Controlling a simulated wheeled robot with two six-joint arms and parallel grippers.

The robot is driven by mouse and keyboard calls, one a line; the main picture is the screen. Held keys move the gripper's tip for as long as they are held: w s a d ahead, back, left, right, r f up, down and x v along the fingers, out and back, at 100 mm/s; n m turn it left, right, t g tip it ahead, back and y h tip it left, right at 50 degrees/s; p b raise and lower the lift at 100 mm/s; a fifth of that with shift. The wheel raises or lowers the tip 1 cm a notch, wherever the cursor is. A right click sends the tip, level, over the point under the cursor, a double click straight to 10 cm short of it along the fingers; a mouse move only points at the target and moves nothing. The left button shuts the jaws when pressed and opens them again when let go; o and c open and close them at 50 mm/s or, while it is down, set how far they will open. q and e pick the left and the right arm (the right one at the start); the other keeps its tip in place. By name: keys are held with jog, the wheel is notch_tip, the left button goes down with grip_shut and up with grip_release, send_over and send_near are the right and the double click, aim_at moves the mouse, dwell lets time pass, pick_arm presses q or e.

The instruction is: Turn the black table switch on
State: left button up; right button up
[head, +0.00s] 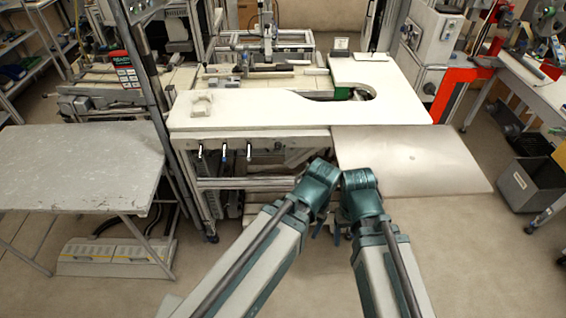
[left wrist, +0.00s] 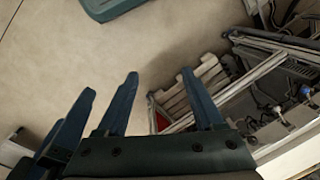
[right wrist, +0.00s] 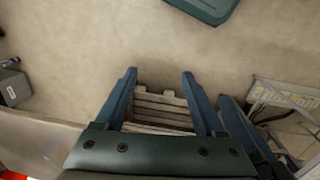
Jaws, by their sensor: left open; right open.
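Three small dark fittings with pale tips hang under the front edge of the white table (head: 300,112): a left one (head: 200,151), a middle one (head: 224,153) and a right one (head: 249,151). I cannot tell which is the black switch or its setting. My left gripper (left wrist: 159,77) is open and empty. My right gripper (right wrist: 159,77) is open and empty beside it; in the head view its fingers (head: 343,230) are mostly hidden. Both point down in front of the table, right of the fittings.
A grey worktable (head: 80,165) stands at the left, with a dark post (head: 150,85) between it and the white table. A pale lower panel (head: 410,165) juts out at the right. A grey bin (head: 530,180) stands far right. The floor in front is clear.

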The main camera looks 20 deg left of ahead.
jog(key=shift+o, duration=0.5)
notch_tip(320, 180, down, 9)
jog(key=b, duration=0.8)
jog(key=shift+s+d, duration=0.15)
jog(key=shift+s, duration=0.1)
pick_arm(q)
jog(key=w+a+f+n+t+y+b, duration=0.1)
jog(key=w+a+f+n+t+b, duration=0.1)
jog(key=w+b, duration=0.6)
jog(key=w+a+f+n+t+y+b, duration=0.1)
jog(key=w+a+f+n+t+b, duration=0.1)
jog(key=w+a+f+t+b, duration=0.3)
jog(key=w+a+f+n+t+y+b, duration=0.1)
jog(key=w+a+f+n+t+b, duration=0.2)
jog(key=w+a+t+b, duration=0.4)
jog(key=w+f+t+b, duration=0.1)
jog(key=w+t+b, duration=0.2)
jog(key=w+b, duration=0.1)
jog(key=shift+a+f+y, duration=0.15)
jog(key=shift+a+y, duration=0.1)
jog(key=shift+y, duration=0.05)
pick_arm(e)
notch_tip(320, 180, down, 24)
pick_arm(q)
jog(key=shift+w, duration=0.15)
